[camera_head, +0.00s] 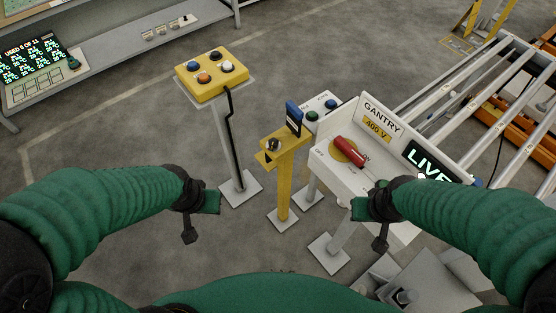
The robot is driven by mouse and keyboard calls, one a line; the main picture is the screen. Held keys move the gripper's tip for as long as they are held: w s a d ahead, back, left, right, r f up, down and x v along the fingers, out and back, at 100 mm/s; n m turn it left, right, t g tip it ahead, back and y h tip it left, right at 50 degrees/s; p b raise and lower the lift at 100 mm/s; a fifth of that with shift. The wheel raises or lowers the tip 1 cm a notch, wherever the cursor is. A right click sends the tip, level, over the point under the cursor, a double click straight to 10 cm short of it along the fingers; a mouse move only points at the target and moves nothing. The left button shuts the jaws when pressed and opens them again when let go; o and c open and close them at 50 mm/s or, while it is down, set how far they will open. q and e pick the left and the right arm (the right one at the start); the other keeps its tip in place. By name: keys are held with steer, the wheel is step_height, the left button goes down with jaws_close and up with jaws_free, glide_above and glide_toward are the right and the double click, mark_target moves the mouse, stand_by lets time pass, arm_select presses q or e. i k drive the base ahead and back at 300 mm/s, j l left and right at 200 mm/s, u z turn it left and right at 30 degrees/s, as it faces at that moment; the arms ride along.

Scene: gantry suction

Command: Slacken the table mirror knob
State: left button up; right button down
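A yellow post stand (284,185) stands in the middle, with a small dark knob (274,145) on its top plate. A blue upright panel (294,117) rises at the back of that plate; I cannot tell whether it is the mirror. My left gripper (199,221) hangs to the lower left of the stand, apart from it. My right gripper (371,226) hangs to the lower right, in front of the gantry box, and nothing shows held in it. Nothing shows held in the left one either. The finger gap of each is unclear.
A yellow box with several coloured buttons (212,76) stands on a post at left. A white gantry box (392,154) with a red rotary handle (348,151) and a "LIVE" sign stands at right. A small button box (321,108) is behind. Grey floor is open at left.

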mark_target(273, 142)
steer(key=i+j+u, duration=0.6)
steer(key=i+j, duration=0.05)
steer(key=i, duration=0.05)
